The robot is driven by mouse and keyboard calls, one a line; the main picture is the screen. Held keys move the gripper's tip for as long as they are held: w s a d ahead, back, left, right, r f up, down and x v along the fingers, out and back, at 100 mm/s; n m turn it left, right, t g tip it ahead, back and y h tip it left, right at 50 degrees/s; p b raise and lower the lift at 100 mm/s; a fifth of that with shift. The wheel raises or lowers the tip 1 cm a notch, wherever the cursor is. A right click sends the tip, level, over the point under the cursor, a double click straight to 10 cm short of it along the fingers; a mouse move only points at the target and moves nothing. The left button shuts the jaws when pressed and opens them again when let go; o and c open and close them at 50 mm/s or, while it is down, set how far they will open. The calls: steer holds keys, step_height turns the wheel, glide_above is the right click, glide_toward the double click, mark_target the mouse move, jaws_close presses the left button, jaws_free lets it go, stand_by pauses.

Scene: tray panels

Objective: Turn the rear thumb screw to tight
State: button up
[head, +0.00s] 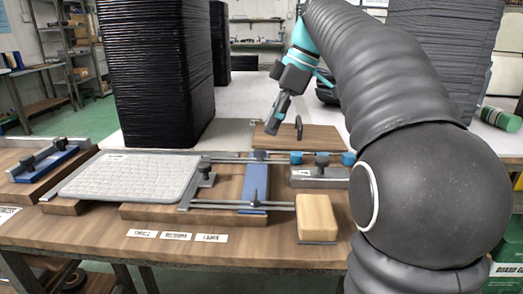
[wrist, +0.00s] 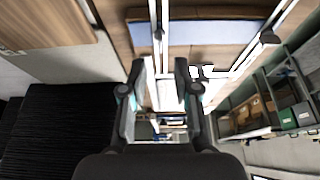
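In the head view, a dark thumb screw (head: 259,155) stands at the rear end of a blue strip (head: 253,187), by the rear rail. A second, slimmer dark screw (head: 255,196) stands near the front end of the strip, by the front rail. I cannot read the turn setting of either. My gripper (head: 277,112) hangs above and behind the rear screw, pointing down and slightly left, clear of it. In the wrist view my gripper (wrist: 160,66) has its fingers apart with nothing between them. The blue strip also shows there (wrist: 142,36), with a dark knob (wrist: 269,37) to its right.
A grey pad (head: 130,176) lies left of the rails. A wooden block (head: 317,217) sits at front right. A metal block (head: 320,177) with a dark knob is behind it. A tall black stack (head: 155,70) stands at back left.

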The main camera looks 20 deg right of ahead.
mark_target(260, 155)
steer(key=b+x, duration=0.1)
steer(key=x, duration=0.5)
steer(key=shift+a+f, duration=0.2)
steer(key=shift+f, duration=0.05)
jaws_close()
